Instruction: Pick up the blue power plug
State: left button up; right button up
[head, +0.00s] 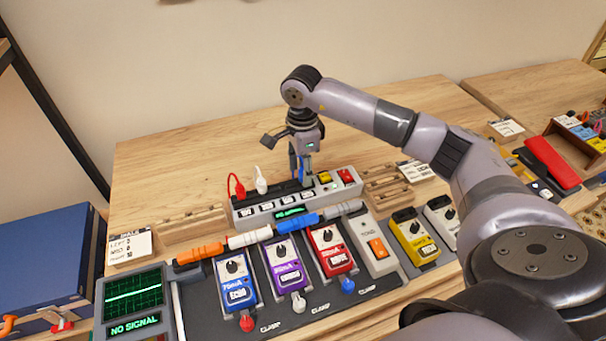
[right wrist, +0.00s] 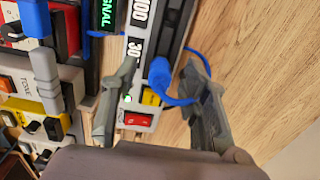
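The blue power plug (right wrist: 160,74) stands in the power strip (right wrist: 140,50), its blue cord trailing toward the right finger in the right wrist view. My right gripper (right wrist: 160,88) is open, with one finger on each side of the plug and visible gaps between. In the head view the right gripper (head: 301,172) points down over the right part of the power strip (head: 270,222), and the blue plug (head: 308,180) is mostly hidden by its fingers. My left gripper is not in view.
A red plug (head: 238,188) and a white plug (head: 261,183) stand in the strip left of the gripper. A red switch (head: 347,176) is close on its right. Several effect pedals (head: 285,268) fill the front. The wooden table (head: 190,155) behind the strip is clear.

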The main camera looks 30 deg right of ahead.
grip_shut()
dwell(0.3)
jog(key=shift+r, duration=0.15)
